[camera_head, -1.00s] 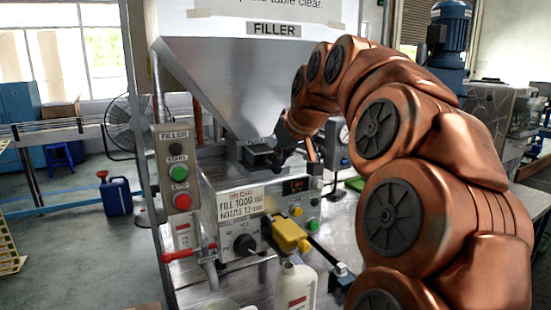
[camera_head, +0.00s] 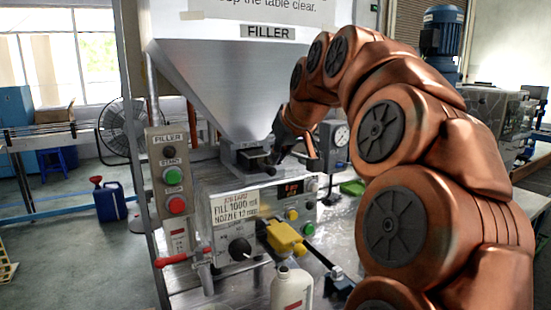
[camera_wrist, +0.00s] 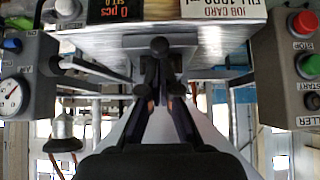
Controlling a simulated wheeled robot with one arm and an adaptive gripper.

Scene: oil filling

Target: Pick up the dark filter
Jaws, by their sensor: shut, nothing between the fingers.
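A dark filter (camera_head: 256,162) sits in the grey housing under the hopper in the head view. In the wrist view a round black knob (camera_wrist: 159,46) shows just beyond my fingertips; it looks like the filter's knob, but I cannot be sure. My gripper (camera_head: 279,150) is at the right side of the housing, close to the filter. In the wrist view its fingers (camera_wrist: 162,80) are close together, with nothing held. Whether the fingertips touch the knob is unclear. The fingers and housing hide part of the filter.
The steel hopper (camera_head: 225,85) rises above the filter. Below are the control box (camera_head: 238,248), a yellow handle (camera_head: 284,238) and a white bottle (camera_head: 291,291). The start-stop box (camera_head: 170,185) stands left, a pressure gauge (camera_head: 341,135) right. A blue can (camera_head: 110,203) stands on the floor.

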